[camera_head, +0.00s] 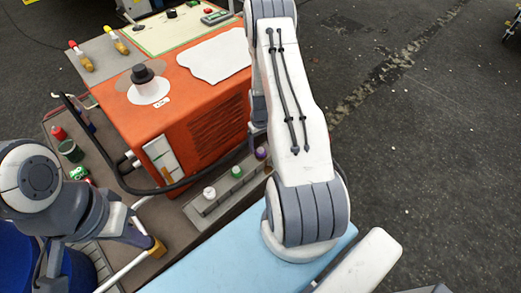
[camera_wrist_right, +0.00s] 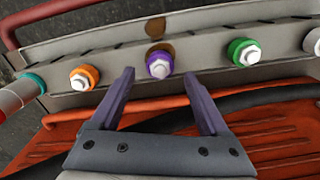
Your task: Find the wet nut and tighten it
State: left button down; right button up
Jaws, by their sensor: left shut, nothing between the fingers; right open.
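In the right wrist view, my right gripper (camera_wrist_right: 159,76) is open, its two purple-grey fingers spread on either side of the purple-collared nut (camera_wrist_right: 159,66). I cannot tell whether they touch it. A dark brown stain (camera_wrist_right: 155,27) marks the rail above this nut, and a dark patch shows around its top. An orange-collared nut (camera_wrist_right: 83,77) is to the left and a green-collared nut (camera_wrist_right: 243,53) to the right; no stain shows beside them. My left gripper (camera_head: 140,239) is low at the left, shut and empty.
The nuts sit on a grey rail (camera_head: 215,205) beside an orange machine (camera_head: 200,125) with a black hose. A white-collared nut (camera_head: 209,193) is on the near part. Small cans (camera_head: 70,151) stand at the left. A light blue surface (camera_head: 240,255) lies in front.

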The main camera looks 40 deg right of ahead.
aim_at(261, 151)
jog(key=shift+f, duration=1.8)
grip_shut()
jog(key=shift+m, duration=3.1)
